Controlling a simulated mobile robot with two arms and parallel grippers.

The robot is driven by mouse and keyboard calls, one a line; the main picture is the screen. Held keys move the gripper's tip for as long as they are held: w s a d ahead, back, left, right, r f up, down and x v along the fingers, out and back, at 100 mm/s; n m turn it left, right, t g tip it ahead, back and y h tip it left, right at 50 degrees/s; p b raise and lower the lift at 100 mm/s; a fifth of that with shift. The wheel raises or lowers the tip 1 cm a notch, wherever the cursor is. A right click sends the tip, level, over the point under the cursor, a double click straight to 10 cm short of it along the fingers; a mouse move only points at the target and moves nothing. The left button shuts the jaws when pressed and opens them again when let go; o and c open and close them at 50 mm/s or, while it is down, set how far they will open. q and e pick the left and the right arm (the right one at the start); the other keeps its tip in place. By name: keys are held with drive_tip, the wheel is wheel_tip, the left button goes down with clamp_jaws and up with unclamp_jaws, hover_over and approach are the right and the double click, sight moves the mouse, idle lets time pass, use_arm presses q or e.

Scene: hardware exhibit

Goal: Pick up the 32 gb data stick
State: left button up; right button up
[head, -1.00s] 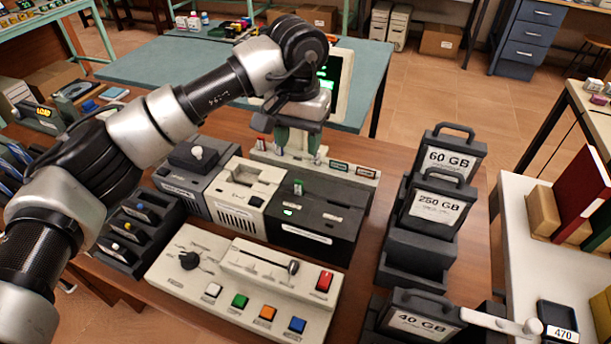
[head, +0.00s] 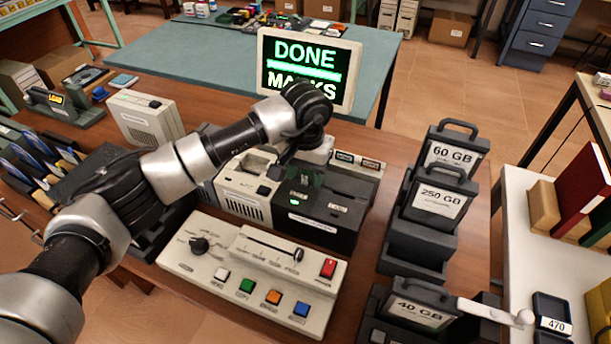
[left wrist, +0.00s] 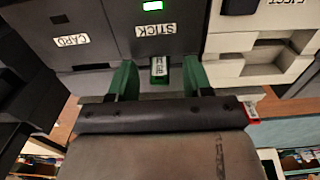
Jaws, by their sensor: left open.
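The data stick (left wrist: 159,68) is a small piece with a pale label and green edge, standing in the black reader unit (left wrist: 150,15) by the word STICK. The label is too small to read. The reader (head: 318,224) also shows in the head view with a green light. My left gripper (left wrist: 160,82) has its two green fingers apart, one on each side of the stick, with gaps visible. In the head view the left gripper (head: 305,178) is over the back of the reader, and the stick is hard to make out there. My right gripper is not in view.
A monitor (head: 310,68) reads DONE and MASKS behind the reader. A control panel (head: 250,270) with coloured buttons lies in front. Black cartridges marked 60 GB (head: 450,155), 250 GB (head: 438,200) and 40 GB (head: 420,315) stand right. A beige drive unit (head: 243,190) adjoins the reader.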

use_arm(q)
clamp_jaws()
drive_tip(key=shift+r, duration=0.15)
